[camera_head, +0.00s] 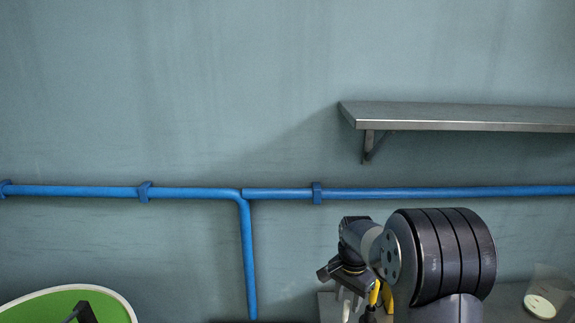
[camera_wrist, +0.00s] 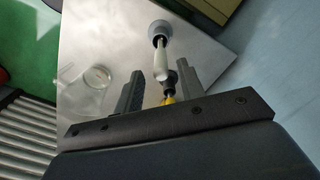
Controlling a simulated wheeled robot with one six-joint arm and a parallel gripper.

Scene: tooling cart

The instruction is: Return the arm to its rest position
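My gripper (camera_wrist: 160,68) is in the wrist view with its two dark grey fingers apart. A slender upright thing, with a grey round end, a pale shaft (camera_wrist: 160,62) and black and yellow parts, shows in the gap between them. No finger visibly touches it. It stands over a bright metal top (camera_wrist: 215,58). In the head view my arm is at the lower right, bent down over a metal surface. Yellow parts (camera_head: 375,292) show just beside the wrist there. My fingertips are hard to make out in that view.
A clear glass vessel (camera_wrist: 97,76) stands on the metal top, left of my fingers; the head view shows it at the right edge (camera_head: 550,288). A metal wall shelf (camera_head: 450,112) and blue pipes (camera_head: 420,193) run behind my arm. A green, white-rimmed thing (camera_head: 50,305) is lower left.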

